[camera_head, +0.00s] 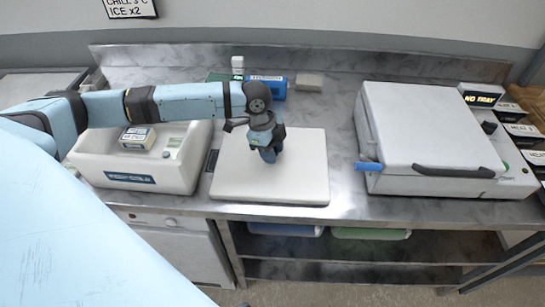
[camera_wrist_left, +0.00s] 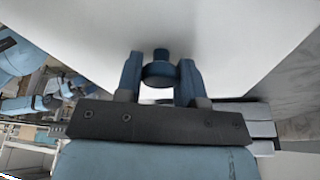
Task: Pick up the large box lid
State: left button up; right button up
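The large box lid (camera_head: 300,170) is a white, flat, square slab lying level at the middle of the counter. It also fills much of the left wrist view (camera_wrist_left: 235,50) as a pale surface. My left gripper (camera_head: 268,153) points down at the lid's middle. In the left wrist view a dark blue round knob (camera_wrist_left: 160,73) on the lid sits between my left gripper's two fingers (camera_wrist_left: 160,78). Both fingers appear to touch the knob's sides. The head view hides the knob behind the gripper. My right gripper is in neither view.
A white cooler box (camera_head: 120,172) with a small labelled carton (camera_head: 137,138) stands left of the lid. A large white lidded machine (camera_head: 430,130) with a dark handle stands right. A blue box (camera_head: 268,85) and a white-capped bottle (camera_head: 238,66) stand behind. Counter between lid and machine is clear.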

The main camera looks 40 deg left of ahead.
pick_arm(q)
jog(key=shift+c, duration=0.5)
jog(key=shift+r, duration=0.1)
